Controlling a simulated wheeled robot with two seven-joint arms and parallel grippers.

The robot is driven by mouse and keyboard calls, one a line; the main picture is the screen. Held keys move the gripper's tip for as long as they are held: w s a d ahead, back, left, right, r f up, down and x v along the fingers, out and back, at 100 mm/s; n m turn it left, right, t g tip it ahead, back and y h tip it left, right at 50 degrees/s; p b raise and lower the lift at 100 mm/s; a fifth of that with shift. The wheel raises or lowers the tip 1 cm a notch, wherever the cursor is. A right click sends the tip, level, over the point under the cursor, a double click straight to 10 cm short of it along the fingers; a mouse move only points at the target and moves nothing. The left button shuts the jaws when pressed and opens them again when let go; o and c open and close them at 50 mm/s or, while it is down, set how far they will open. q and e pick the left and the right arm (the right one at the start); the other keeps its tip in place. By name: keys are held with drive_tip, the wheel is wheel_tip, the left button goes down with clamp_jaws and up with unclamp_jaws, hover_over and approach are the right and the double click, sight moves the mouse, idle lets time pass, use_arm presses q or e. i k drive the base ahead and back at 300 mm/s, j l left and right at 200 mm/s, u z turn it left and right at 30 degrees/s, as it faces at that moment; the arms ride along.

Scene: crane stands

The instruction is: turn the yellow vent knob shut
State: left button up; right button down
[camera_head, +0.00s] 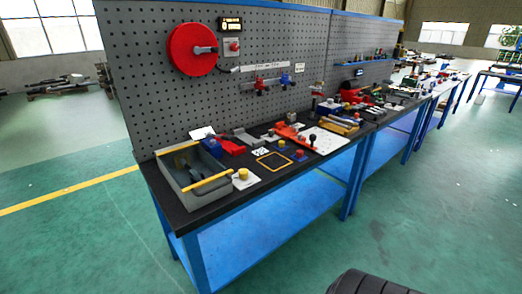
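A small round yellow knob (243,174) sits on a white plate (245,181) near the front edge of the first workbench, just right of a grey tray. I cannot tell from this distance which one is the vent knob, or how either is turned. Neither of my grippers is in view.
The grey tray (192,197) with yellow edge bars stands at the left end of the dark benchtop (221,203). A grey pegboard (140,75) rises behind, with a red reel (192,49). Tools crowd the bench's right half. Green floor in front is mostly open.

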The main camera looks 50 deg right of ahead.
sight(243, 172)
drive_tip(key=l+z, duration=0.1)
drive_tip(key=z, duration=1.3)
